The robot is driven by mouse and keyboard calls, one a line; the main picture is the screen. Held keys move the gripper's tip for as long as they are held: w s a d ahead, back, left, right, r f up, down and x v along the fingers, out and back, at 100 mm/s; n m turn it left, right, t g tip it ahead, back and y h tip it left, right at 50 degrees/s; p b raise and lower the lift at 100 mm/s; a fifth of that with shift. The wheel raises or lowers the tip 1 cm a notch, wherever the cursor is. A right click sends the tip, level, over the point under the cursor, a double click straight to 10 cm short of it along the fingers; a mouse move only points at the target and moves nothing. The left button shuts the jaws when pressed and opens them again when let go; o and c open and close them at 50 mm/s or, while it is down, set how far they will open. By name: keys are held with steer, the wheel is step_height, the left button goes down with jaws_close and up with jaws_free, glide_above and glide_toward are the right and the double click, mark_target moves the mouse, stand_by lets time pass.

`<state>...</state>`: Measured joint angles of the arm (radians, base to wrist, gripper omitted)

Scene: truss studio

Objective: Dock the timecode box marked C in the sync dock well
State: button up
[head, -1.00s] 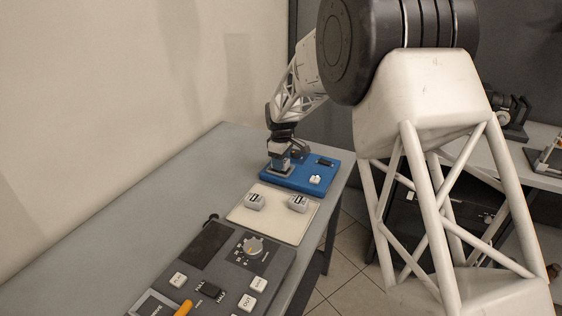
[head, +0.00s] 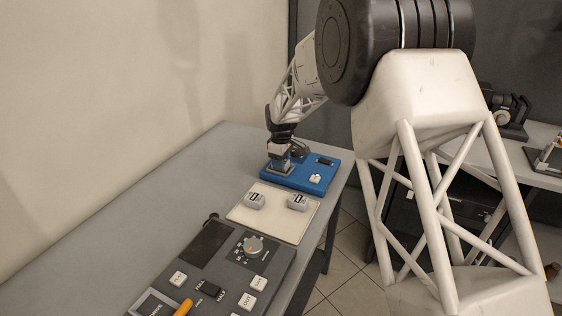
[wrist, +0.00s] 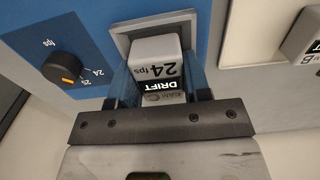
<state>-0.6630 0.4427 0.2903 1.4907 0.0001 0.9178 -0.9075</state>
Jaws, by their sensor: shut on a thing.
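My gripper (wrist: 160,93) is shut on a small grey timecode box (wrist: 157,50). The box shows "24 fps" and a lit "DRIFT" display; no letter C is readable on its visible faces. The sync dock is a blue panel (head: 302,182) at the far end of the bench, also seen in the wrist view (wrist: 65,25). Its well has a raised grey square rim (wrist: 122,40). The box is at the well, its far end within the rim's outline. I cannot tell how deep it sits. In the head view my gripper (head: 279,160) is over the well at the dock's left.
Two other grey boxes, left (head: 254,201) and right (head: 297,202), stand on a cream mat (head: 272,219). A dark control panel (head: 222,268) is nearer. The bench's left side is clear.

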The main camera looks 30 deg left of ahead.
steer(key=o, duration=0.7)
steer(key=shift+r, duration=0.1)
steer(key=shift+r, duration=5.35)
